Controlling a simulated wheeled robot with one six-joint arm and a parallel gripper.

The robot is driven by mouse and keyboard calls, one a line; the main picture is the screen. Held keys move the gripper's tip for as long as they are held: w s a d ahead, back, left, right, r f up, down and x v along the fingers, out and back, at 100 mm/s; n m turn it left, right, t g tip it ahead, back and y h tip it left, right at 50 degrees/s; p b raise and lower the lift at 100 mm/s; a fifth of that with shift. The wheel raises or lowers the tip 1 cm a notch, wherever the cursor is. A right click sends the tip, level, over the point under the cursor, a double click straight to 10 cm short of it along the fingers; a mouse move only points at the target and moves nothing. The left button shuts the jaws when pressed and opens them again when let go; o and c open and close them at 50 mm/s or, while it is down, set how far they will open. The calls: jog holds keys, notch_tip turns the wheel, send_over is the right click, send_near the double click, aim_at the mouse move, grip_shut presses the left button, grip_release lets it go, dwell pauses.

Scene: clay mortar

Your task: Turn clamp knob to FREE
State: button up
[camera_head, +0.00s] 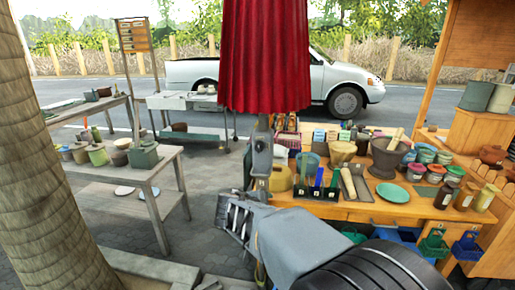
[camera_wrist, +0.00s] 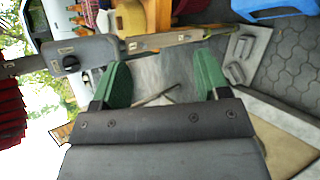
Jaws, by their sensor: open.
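A grey clamp housing (camera_head: 261,150) sits on the pole just below the red umbrella canopy (camera_head: 265,55). In the wrist view, which is turned sideways, the clamp housing (camera_wrist: 92,50) shows a round dark knob (camera_wrist: 71,62) near its lower left. Small pale labels on the housing and pole are too small to read. My gripper (camera_wrist: 163,77) has its two green-padded fingers spread with nothing between them. The knob lies left of the fingers, apart from them. In the head view my gripper (camera_head: 236,220) is below the clamp, beside the lower pole.
A wooden stall table (camera_head: 365,209) with pots, jars and tools stands at right, close to the pole. A grey worktable (camera_head: 150,186) with pots stands at left. Open paving (camera_head: 205,185) lies between them. A white pickup (camera_head: 340,80) is on the road behind.

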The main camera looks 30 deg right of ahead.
jog(key=w+d+r+n+t+h, duration=0.3)
jog(key=w+d+r+n+t, duration=0.15)
jog(key=w+n, duration=0.35)
jog(key=n+t+p, duration=0.2)
jog(key=n+t, duration=0.3)
jog(key=n, duration=0.5)
send_near(259, 148)
jog(key=p+x, duration=0.3)
jog(key=x, duration=0.6)
jog(key=shift+w, duration=0.1)
jog(key=c, duration=0.9)
jog(key=shift+c, duration=0.2)
